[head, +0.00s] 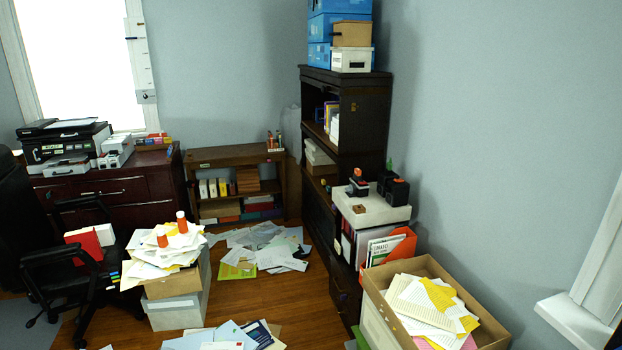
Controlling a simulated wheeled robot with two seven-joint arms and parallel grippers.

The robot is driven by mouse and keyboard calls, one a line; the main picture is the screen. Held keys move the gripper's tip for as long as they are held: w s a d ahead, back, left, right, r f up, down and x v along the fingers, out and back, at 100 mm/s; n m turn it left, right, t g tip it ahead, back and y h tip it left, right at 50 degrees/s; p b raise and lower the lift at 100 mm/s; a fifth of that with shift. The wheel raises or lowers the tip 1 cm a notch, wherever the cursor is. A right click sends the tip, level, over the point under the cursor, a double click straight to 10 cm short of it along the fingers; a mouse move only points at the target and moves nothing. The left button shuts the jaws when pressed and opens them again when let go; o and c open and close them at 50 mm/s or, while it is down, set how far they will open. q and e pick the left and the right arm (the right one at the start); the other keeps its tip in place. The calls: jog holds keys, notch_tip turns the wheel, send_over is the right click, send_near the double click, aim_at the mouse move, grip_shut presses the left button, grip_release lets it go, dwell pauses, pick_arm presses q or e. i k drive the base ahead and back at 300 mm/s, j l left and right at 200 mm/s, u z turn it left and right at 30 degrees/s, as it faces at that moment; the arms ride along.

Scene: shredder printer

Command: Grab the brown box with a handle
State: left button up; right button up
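Several brown boxes show in the head view. A small brown box (352,34) with a dark mark on its left side, perhaps a handle, sits on a white box (351,60) on top of the tall dark bookcase (362,110). A large open brown box (374,283) full of papers stands at the lower right. Another brown box (172,288) lies under a paper pile on a light grey box (178,313) at the lower left. No handle is clear on these two. Neither of my grippers is in view.
Blue boxes (322,28) stand beside the small brown box. A black office chair (70,245) is at the left. Loose papers (262,245) lie on the wooden floor (255,300). A low shelf (238,153) stands at the back. Some floor in the middle is clear.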

aim_at(347, 33)
jog(key=i+j+u, duration=0.1)
jog(key=i+u, duration=0.2)
jog(key=i, duration=0.55)
jog(key=i+l+u, duration=0.1)
jog(key=i+u, duration=0.15)
jog(key=i, duration=0.6)
jog(key=i+z, duration=0.2)
jog(key=i, duration=0.35)
jog(key=i+j+z, duration=0.2)
jog(key=i, duration=0.4)
jog(key=i+z, duration=0.2)
jog(key=i, duration=0.35)
jog(key=i+j+z, duration=0.15)
jog(key=i+z, duration=0.2)
jog(key=i, duration=0.4)
